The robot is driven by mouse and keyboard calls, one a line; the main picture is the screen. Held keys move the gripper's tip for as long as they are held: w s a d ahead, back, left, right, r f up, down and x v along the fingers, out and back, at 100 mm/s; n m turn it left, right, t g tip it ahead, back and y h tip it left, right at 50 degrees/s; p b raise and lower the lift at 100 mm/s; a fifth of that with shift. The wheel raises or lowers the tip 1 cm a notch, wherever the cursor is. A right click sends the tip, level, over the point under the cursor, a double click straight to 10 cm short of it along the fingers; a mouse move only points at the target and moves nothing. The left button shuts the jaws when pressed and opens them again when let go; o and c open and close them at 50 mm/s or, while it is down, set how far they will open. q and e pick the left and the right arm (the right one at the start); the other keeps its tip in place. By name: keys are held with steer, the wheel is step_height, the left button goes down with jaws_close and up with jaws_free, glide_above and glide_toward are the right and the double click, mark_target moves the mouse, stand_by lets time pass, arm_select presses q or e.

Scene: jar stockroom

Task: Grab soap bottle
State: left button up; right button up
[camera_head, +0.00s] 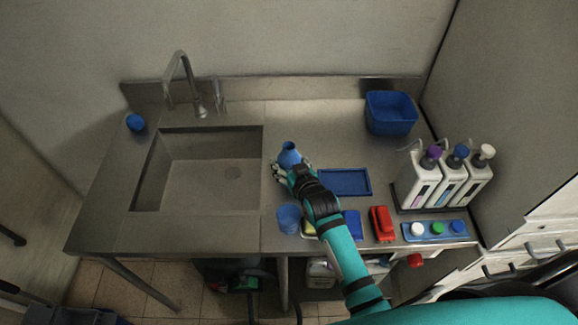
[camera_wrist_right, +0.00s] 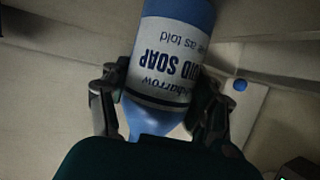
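The soap bottle (camera_head: 289,156) is blue and stands out at my right gripper (camera_head: 281,173), on the counter side just right of the sink. In the right wrist view the bottle (camera_wrist_right: 165,65) has a white label with "SOAP" on it, upside down in the picture. My right gripper (camera_wrist_right: 160,100) has one finger on each side of the bottle, both seeming to touch it near its narrowing end. I cannot tell whether the bottle rests on the counter. My left gripper is not in view.
A blue cup (camera_head: 289,218) stands close beside my right arm. A blue tray (camera_head: 345,182), a red object (camera_head: 382,224) and white bottles (camera_head: 420,180) are to the right. A blue bin (camera_head: 391,113) stands at the back. The sink (camera_head: 205,175) is empty.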

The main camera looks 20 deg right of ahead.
steer(key=c, duration=0.6)
steer(key=shift+r, duration=0.25)
steer(key=shift+c, duration=0.2)
